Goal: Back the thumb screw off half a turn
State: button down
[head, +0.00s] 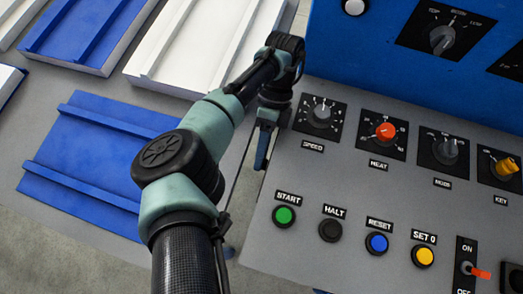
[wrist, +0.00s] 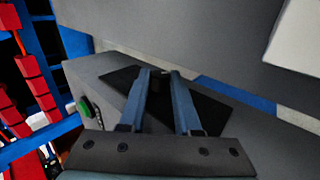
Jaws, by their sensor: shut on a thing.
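My gripper (head: 261,163) reaches down at the left end of the grey control panel in the head view. In the wrist view its two blue fingers (wrist: 161,78) close in on a small dark piece (wrist: 158,73) in front of a black plate (wrist: 207,104). The fingers are shut on this piece, which looks like the thumb screw. Most of it is hidden between the fingertips, so its turn angle cannot be read. In the head view the screw is hidden by the panel edge and my arm.
The grey panel (head: 330,185) carries the SPEED knob (head: 319,114), red HEAT knob (head: 385,131) and green START button (head: 284,215), close to my gripper. Blue (head: 90,155) and white (head: 190,45) panels lie at left. Red blocks (wrist: 35,85) stand in a blue frame in the wrist view.

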jog(key=shift+a, duration=0.1)
jog(key=c, duration=0.6)
grip_release()
notch_tip(320, 180, up, 10)
jog(key=p, duration=0.5)
